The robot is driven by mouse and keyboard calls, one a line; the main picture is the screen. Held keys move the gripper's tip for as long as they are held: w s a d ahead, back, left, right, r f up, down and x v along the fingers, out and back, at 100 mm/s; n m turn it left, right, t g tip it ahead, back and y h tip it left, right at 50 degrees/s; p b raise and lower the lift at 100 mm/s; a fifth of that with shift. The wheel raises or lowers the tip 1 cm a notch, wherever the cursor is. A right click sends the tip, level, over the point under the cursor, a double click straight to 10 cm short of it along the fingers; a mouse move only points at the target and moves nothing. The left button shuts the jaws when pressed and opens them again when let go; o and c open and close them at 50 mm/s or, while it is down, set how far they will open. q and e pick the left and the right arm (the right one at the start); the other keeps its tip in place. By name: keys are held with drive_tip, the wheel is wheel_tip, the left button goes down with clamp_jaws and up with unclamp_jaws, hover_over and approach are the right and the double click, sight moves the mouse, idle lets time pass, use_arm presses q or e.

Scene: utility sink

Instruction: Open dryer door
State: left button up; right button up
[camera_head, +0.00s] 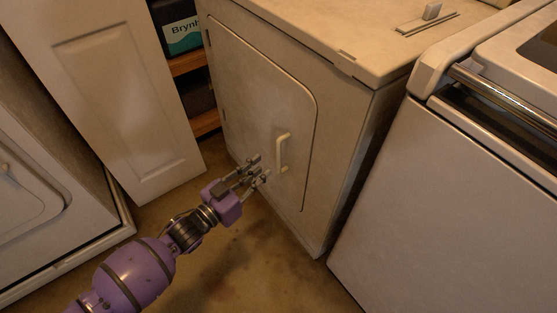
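The dryer (345,150) is a cream, worn box in the middle of the head view. Its door (245,100) has rounded corners and lies flush with the front, so it looks closed. A pale vertical bar handle (279,152) sits on the door's right side. My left gripper (262,167), on a purple arm from the lower left, is just left of the handle's lower part. Its fingers look apart with nothing between them, and I see no clear contact with the handle. My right gripper is not in view.
A white appliance (450,200) with a metal bar stands close on the right. A panelled white door (110,90) and another machine (40,210) are on the left. Shelves (187,64) with a dark box (178,28) are behind. The brown floor (230,260) before the dryer is clear.

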use_arm(q)
drive_tip(key=shift+h, duration=0.3)
drive_tip(key=x, duration=0.3)
drive_tip(key=b+x, duration=0.1)
drive_tip(key=x, duration=0.2)
drive_tip(key=b+x, duration=0.1)
drive_tip(key=x, duration=0.2)
drive_tip(key=shift+w+a+r, duration=0.25)
drive_tip(key=shift+w, duration=0.1)
clamp_jaws()
